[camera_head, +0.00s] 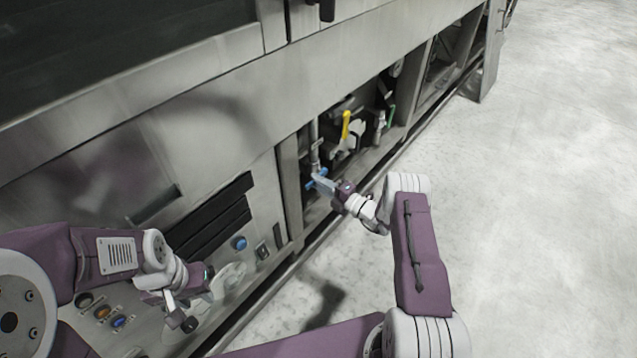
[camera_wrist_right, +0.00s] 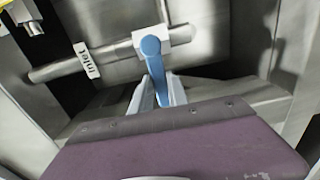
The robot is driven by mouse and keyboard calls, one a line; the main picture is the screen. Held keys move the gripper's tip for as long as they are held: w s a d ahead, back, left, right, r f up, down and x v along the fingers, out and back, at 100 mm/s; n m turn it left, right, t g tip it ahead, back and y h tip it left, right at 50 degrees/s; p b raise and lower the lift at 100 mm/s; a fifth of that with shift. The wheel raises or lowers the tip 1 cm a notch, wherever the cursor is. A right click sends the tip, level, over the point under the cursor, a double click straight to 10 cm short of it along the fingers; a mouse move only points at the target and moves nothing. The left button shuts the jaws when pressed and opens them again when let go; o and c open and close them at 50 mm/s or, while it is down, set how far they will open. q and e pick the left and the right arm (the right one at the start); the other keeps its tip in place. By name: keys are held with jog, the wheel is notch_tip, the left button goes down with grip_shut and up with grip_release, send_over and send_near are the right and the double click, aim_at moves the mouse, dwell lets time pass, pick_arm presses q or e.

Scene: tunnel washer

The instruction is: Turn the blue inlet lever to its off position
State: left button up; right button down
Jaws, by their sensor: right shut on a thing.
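My right gripper (camera_wrist_right: 159,98) is shut on the handle, with one finger on each side. In the head view the blue lever (camera_head: 310,184) shows at the tip of my right gripper (camera_head: 325,184), partly hidden by it. My left gripper (camera_head: 181,318) is in front of the control panel, apart from the lever; its jaw opening is unclear.
A yellow lever (camera_head: 346,124) and a green lever (camera_head: 391,116) stand further back in the same open bay. A steel post (camera_head: 290,185) borders the bay on the left. The panel has several buttons, including a blue one (camera_head: 239,243). Bare floor (camera_head: 540,200) lies to the right.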

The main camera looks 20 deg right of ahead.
jog(key=c, duration=1.3)
grip_release()
jog(key=p+v, duration=0.3)
jog(key=v, duration=0.6)
jog(key=shift+p, duration=0.4)
